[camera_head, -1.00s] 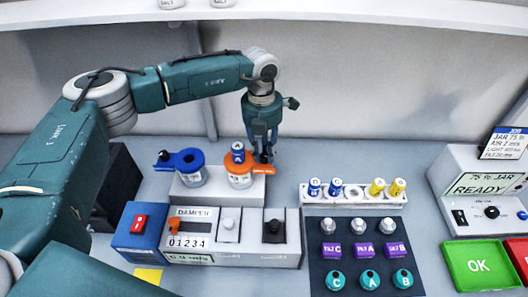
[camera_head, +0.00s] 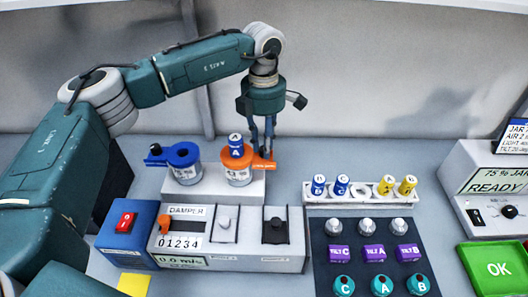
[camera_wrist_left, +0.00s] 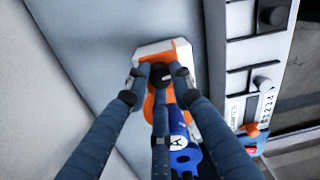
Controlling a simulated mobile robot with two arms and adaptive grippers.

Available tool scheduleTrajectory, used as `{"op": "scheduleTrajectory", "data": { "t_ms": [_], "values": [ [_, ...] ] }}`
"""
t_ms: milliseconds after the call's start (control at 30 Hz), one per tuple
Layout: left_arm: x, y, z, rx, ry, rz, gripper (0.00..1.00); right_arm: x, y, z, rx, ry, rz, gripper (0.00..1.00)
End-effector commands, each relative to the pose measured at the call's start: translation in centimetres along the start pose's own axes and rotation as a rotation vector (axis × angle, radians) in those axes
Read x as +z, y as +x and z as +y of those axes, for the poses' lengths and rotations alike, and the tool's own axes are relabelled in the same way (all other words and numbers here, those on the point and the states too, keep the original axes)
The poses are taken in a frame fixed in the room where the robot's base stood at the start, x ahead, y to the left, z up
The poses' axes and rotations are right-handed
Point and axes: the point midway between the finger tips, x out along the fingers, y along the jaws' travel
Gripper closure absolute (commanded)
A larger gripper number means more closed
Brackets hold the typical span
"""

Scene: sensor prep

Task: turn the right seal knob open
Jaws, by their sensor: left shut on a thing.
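The right jar (camera_head: 238,177) has an orange collar and a blue cylinder marked A (camera_head: 235,146) standing in it. Its orange arm (camera_head: 263,165) points right. My left gripper (camera_head: 268,152) comes down from above onto the end of that arm. In the left wrist view the fingers close around the dark seal knob (camera_wrist_left: 160,73) on the orange arm. The fingers largely hide the knob in the head view. The left jar (camera_head: 187,173) has a blue collar and a dark knob (camera_head: 156,149) at its left. My right gripper is not in view.
Both jars stand on a white block (camera_head: 215,187) behind the damper panel (camera_head: 190,212). A red switch (camera_head: 125,222) is at its left.

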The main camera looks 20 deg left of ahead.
Motion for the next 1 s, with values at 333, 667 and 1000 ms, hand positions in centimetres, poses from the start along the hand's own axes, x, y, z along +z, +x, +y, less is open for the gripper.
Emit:
{"op": "scheduleTrajectory", "data": {
  "t_ms": [333, 667, 1000],
  "values": [
    [0.2, 0.0, 0.1, 0.006, 0.326, 0.005, 1.00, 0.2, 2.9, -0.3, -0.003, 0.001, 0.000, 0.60],
    [0.2, -0.1, 0.1, 0.007, 0.623, 0.018, 1.00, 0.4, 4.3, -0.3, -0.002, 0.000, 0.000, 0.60],
    [0.2, -0.3, 0.0, 0.008, 0.831, 0.027, 1.00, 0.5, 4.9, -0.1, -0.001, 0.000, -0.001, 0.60]
  ]
}}
